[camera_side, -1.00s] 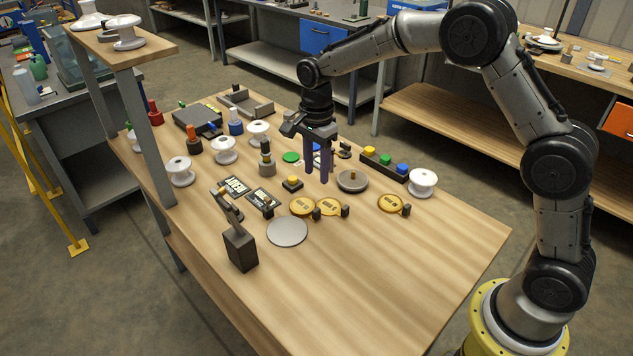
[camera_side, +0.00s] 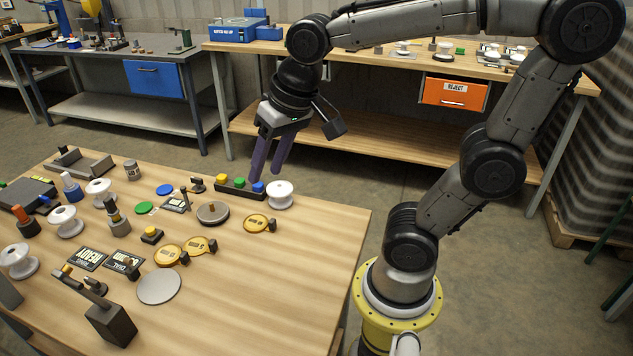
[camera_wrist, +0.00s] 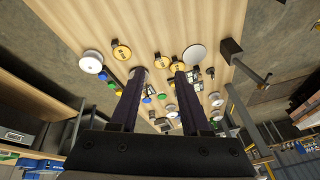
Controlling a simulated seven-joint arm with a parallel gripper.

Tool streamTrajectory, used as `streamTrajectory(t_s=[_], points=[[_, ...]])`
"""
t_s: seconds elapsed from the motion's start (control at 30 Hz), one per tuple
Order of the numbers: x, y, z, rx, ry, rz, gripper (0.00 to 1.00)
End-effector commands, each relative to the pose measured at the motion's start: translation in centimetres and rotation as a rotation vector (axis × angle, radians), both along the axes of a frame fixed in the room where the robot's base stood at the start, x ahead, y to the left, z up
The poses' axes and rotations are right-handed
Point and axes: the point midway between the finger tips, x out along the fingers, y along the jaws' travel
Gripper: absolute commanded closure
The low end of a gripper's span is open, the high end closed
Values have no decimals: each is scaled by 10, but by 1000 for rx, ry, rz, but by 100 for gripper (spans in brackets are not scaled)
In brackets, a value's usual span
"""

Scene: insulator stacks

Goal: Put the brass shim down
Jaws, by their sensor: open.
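Three round brass-coloured discs with dark lettering lie flat on the wooden bench, each with a small dark block at its edge. One brass disc (camera_side: 257,223) lies alone at the right, near a white spool (camera_side: 280,195). Two more, a left brass disc (camera_side: 168,256) and a middle brass disc (camera_side: 197,246), lie side by side near the grey round plate (camera_side: 159,287). I cannot tell which is the named shim. My gripper (camera_side: 264,175) is open and empty, raised near the back right of the bench. Its spread fingers also show in the wrist view (camera_wrist: 160,70).
A dark block with yellow, green and blue buttons (camera_side: 240,189) stands at the bench's back edge, left of the spool. A grey dish (camera_side: 213,213) with a knob, dark label plates (camera_side: 87,259) and a dark post (camera_side: 110,323) stand nearby. The front right of the bench is clear.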

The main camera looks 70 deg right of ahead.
Motion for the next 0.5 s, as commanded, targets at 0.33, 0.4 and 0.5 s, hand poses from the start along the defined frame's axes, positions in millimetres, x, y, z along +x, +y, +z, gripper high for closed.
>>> streamTrajectory(t_s=[0.33,0.4,0.5], points=[[-81,-4,-20,-172,-124,364,48],[-84,-4,-22,-180,-128,381,48],[-84,-4,-23,-183,-128,387,48]])
